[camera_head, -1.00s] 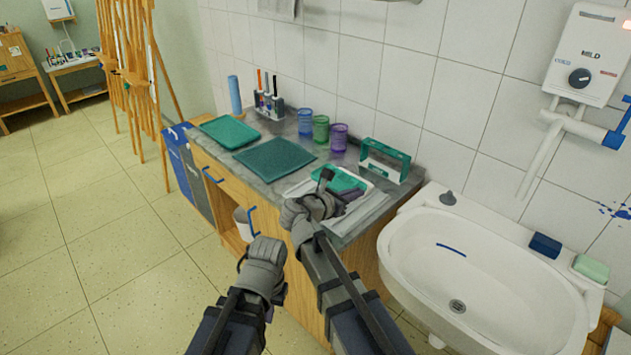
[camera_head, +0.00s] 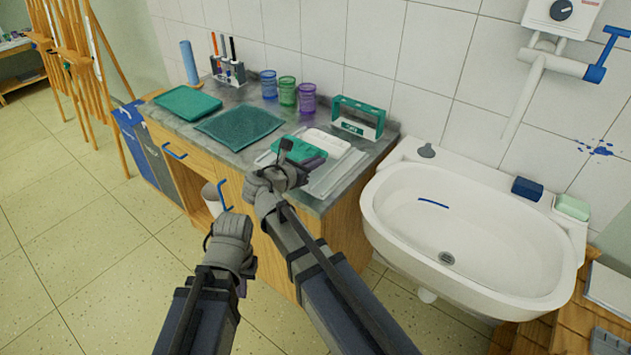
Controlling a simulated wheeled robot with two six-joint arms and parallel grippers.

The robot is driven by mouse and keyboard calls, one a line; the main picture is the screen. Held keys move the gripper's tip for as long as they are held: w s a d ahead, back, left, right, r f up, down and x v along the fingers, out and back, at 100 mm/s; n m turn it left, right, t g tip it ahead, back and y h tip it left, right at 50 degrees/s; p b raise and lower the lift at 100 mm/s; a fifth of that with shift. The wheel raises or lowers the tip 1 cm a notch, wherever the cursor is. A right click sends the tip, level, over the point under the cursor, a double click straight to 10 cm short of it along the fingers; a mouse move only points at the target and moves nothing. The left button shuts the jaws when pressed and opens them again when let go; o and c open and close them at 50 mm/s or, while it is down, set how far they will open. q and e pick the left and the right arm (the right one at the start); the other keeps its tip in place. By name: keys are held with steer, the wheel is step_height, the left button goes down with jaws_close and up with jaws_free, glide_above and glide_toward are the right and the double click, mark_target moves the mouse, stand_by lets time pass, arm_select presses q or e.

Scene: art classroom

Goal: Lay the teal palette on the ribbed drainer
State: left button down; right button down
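The teal palette (camera_head: 299,150) is at the right side of the counter, in front of a white dish (camera_head: 326,142). My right gripper (camera_head: 292,160) is at its near left edge. A dark finger stands up over that edge and a dark purple piece shows beside it; the palette has moved along with the gripper, which appears shut on it. The ribbed drainer (camera_head: 338,173) is pale grey and lies at the counter's right end, beside the palette; its left part is hidden. My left gripper (camera_head: 232,228) is in front of the cabinet, its fingertips hidden.
A teal tray (camera_head: 187,103) and a dark teal mat (camera_head: 240,126) lie on the counter's left. Several coloured cups (camera_head: 287,91), a brush holder (camera_head: 229,71) and a green-and-white box (camera_head: 358,118) stand along the back. A white sink (camera_head: 470,225) adjoins on the right.

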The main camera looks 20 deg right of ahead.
mark_target(316, 180)
steer(key=shift+f, duration=0.15)
step_height(316, 180, down, 4)
steer(key=b, duration=0.3)
steer(key=shift+b, duration=0.4)
steer(key=c, duration=1.5)
jaws_free()
steer(key=o, duration=0.4)
steer(key=shift+o, duration=0.2)
